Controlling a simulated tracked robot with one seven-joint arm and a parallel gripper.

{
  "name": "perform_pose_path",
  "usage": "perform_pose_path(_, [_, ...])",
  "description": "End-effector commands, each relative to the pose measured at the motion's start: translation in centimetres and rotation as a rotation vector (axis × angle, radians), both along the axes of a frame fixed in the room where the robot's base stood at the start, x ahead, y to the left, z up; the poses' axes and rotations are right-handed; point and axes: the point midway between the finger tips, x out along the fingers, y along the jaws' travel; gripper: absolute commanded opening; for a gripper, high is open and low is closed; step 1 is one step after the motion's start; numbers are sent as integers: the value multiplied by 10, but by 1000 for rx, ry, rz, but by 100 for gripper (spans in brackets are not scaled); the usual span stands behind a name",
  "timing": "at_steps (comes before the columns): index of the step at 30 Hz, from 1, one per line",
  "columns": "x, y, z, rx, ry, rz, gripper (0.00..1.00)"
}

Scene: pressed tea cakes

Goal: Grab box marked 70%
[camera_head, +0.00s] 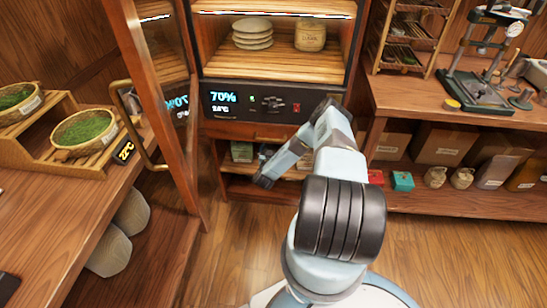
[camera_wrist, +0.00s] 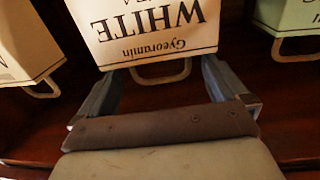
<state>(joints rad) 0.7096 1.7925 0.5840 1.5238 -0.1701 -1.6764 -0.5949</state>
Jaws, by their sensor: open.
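The figure 70% shows on the display (camera_head: 223,97) of the wooden cabinet, above a low shelf of boxes. In the wrist view, a cream box (camera_wrist: 150,25) lettered "Gyeorumin WHITE", upside down in the picture, has a pale handle (camera_wrist: 160,72) at its near edge. I see no 70% mark on its visible face. My gripper (camera_wrist: 160,80) is open, with its fingers apart on either side of the handle end; I cannot tell whether they touch. In the head view, my gripper (camera_head: 264,180) is at the low shelf, partly hiding it.
In the wrist view, another cream box (camera_wrist: 22,45) stands left and a pale green box (camera_wrist: 288,18) right. In the head view, a green box (camera_head: 242,151) is on the low shelf. The open glass door (camera_head: 165,95) stands left of my arm. The floor (camera_head: 450,255) at right is clear.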

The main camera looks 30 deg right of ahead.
Motion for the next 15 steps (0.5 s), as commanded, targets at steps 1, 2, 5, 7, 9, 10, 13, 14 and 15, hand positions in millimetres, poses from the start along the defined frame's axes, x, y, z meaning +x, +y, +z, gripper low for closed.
perform_pose_path(1, [2, -2, 0, -1, -1, -1, 100])
perform_pose_path(2, [3, -3, 0, -1, -1, -1, 100])
perform_pose_path(5, [5, -4, 0, -1, -1, -1, 100])
perform_pose_path(7, [4, -4, 0, -1, 0, 0, 100])
perform_pose_path(9, [4, -4, 0, -1, 0, 0, 100])
perform_pose_path(10, [4, -4, 0, -1, 0, 0, 97])
perform_pose_path(13, [4, -4, 0, -1, 0, 0, 88])
perform_pose_path(14, [4, -3, 0, -1, 0, 0, 85])
perform_pose_path(15, [4, -3, 0, -1, -1, 0, 81])
